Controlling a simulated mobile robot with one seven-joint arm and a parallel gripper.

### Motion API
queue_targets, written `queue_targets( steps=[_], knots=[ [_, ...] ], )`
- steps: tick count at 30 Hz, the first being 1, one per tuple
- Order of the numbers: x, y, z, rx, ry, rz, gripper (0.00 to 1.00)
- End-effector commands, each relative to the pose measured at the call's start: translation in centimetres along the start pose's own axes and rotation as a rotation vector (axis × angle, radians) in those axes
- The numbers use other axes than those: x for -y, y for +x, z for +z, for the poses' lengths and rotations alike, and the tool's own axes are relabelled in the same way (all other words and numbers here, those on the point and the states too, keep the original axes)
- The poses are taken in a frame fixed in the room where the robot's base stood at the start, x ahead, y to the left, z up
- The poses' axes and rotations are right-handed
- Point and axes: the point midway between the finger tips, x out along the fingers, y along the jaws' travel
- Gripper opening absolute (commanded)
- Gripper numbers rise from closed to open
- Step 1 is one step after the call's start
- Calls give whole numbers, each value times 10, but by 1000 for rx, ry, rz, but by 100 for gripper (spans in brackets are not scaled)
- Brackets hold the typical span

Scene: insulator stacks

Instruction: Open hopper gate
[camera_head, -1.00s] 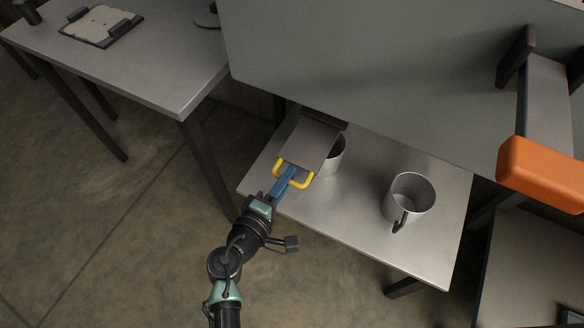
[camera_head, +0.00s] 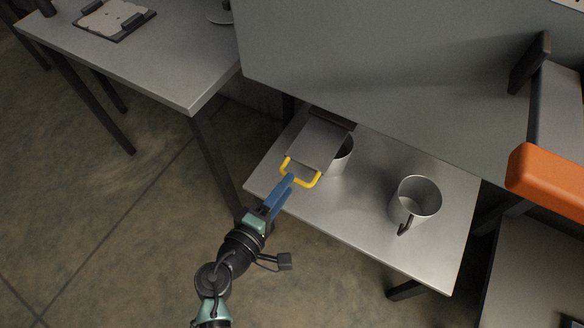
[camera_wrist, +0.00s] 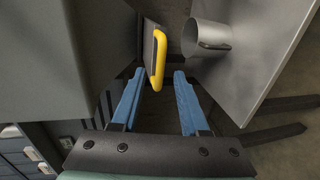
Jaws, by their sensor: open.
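The hopper gate is a flat grey plate (camera_head: 319,145) with a yellow U-shaped handle (camera_head: 303,183) at its near edge. It sits above the low metal table, partly over a metal mug (camera_head: 342,156). My gripper (camera_head: 286,186) has blue fingers and is at the near left of the handle. In the wrist view, the handle (camera_wrist: 158,61) is just ahead of the gap between the two spread fingertips of my gripper (camera_wrist: 160,76). The fingers are apart and hold nothing. Whether a finger touches the handle is not clear.
A second mug (camera_head: 416,198) stands to the right on the low table (camera_head: 365,221). A large grey panel (camera_head: 390,85) rises behind. A higher table (camera_head: 170,68) is at the left, with a tray (camera_head: 114,18). An orange block (camera_head: 548,181) is at the right.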

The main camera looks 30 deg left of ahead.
Motion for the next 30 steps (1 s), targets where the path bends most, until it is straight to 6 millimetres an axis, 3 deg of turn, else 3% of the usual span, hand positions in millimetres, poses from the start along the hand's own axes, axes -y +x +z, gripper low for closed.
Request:
queue_targets(
  steps=[6, 12, 30],
  knots=[
    [1, -51, 0, -3, 0, -3, 44],
    [1, -80, 0, -1, -1, -2, 44],
    [0, -88, 0, 0, 0, 0, 44]
  ],
)
